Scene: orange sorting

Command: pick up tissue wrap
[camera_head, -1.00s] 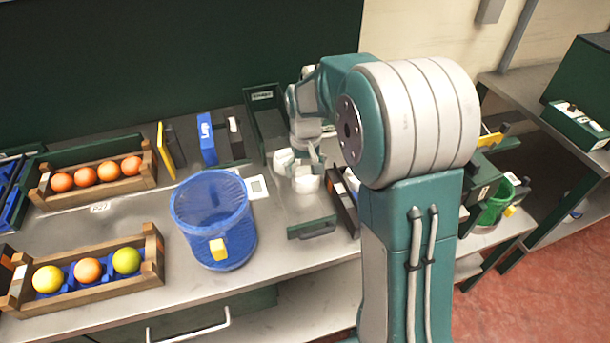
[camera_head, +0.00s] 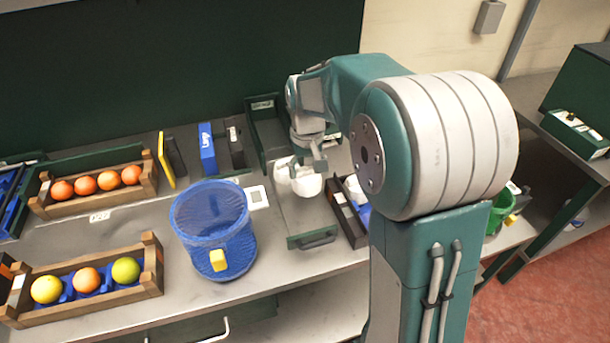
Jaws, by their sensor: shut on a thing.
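White, rounded tissue wraps (camera_head: 306,184) show at my gripper (camera_head: 308,165), over the open, green-edged tray on the bench. My gripper points down and is shut on a tissue wrap. The arm partly hides the fingertips, so the exact contact is hard to see. I cannot tell how far the wrap is off the tray floor.
A blue mesh basket (camera_head: 213,228) with a yellow tag stands left of the tray. Wooden crates of oranges (camera_head: 152,265) and (camera_head: 148,180) lie further left. A dark divided box (camera_head: 346,214) is right of the tray. A green wall stands behind.

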